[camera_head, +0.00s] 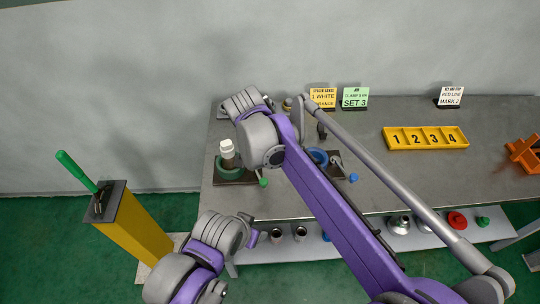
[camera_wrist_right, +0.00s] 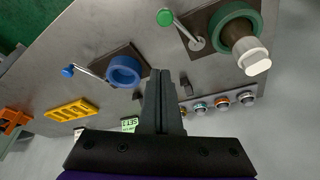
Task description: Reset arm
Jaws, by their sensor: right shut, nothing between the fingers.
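My right gripper (camera_wrist_right: 160,75) shows in the right wrist view with its two dark fingers together and nothing between them. It is above the bench, between the blue vise (camera_wrist_right: 124,71) and the green vise (camera_wrist_right: 234,12). The green vise holds an upright dark pipe with a white cap (camera_wrist_right: 257,62). In the head view, my right arm (camera_head: 325,200) reaches across the bench and hides the right gripper. The green vise (camera_head: 229,174) stands left of it and the blue vise (camera_head: 318,156) just right of it. My left arm (camera_head: 200,260) is low at the front; its fingers do not show.
A yellow numbered tray (camera_head: 425,138) lies on the bench, with an orange object (camera_head: 525,153) at the right. Sign cards (camera_head: 355,97) stand along the back. A shelf below holds several fittings (camera_head: 457,220). A yellow post (camera_head: 132,225) with a green-handled lever stands left.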

